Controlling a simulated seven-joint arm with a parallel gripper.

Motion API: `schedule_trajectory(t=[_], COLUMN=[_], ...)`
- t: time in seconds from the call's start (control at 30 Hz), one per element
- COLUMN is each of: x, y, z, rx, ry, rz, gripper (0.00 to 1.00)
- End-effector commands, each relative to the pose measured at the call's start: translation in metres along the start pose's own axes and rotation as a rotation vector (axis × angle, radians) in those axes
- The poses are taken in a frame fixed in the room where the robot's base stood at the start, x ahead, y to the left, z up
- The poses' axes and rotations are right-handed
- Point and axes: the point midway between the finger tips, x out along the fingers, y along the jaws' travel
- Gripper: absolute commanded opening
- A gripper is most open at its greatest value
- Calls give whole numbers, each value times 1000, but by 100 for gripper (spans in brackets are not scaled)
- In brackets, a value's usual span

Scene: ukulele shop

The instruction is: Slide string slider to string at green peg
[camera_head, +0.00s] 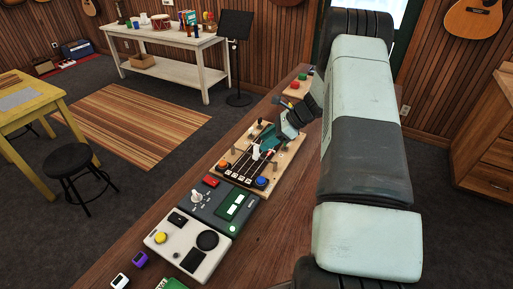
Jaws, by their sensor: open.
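A wooden string board (284,160) with several dark strings lies on the long brown table. A blue knob (261,182) and an orange knob (222,164) sit at its near end. A small white piece (256,153) stands over the strings; it may be the string slider, but it is too small to be sure.
A small wooden base with buttons (297,91) sits behind. My arm covers the table's right side.

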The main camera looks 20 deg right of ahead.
Motion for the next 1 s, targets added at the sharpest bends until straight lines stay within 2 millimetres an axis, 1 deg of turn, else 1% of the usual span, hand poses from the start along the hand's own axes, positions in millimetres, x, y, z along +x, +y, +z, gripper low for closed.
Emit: schedule_trajectory(t=[0.03, 0.1, 0.2, 0.3, 0.43, 0.67, 0.7, 0.87, 0.9, 1.0], x=[11, 23, 38, 47, 53, 53, 53, 53, 53, 53], y=[1, 1, 0, 0, 0, 0, 0, 0, 0, 0], z=[0, 0, 0, 0, 0, 0, 0, 0, 0, 0], rx=[0, -1, -2, -2, -2, -2, -2, -2, -2, -2], ry=[-1, 0, 1, 1, 1, 1, 1, 1, 1, 1], rz=[5, 3, 2, 2, 0, 0, 0, 0, 0, 0], gripper=[45, 45, 45, 45, 45, 45, 43, 19, 13, 0])
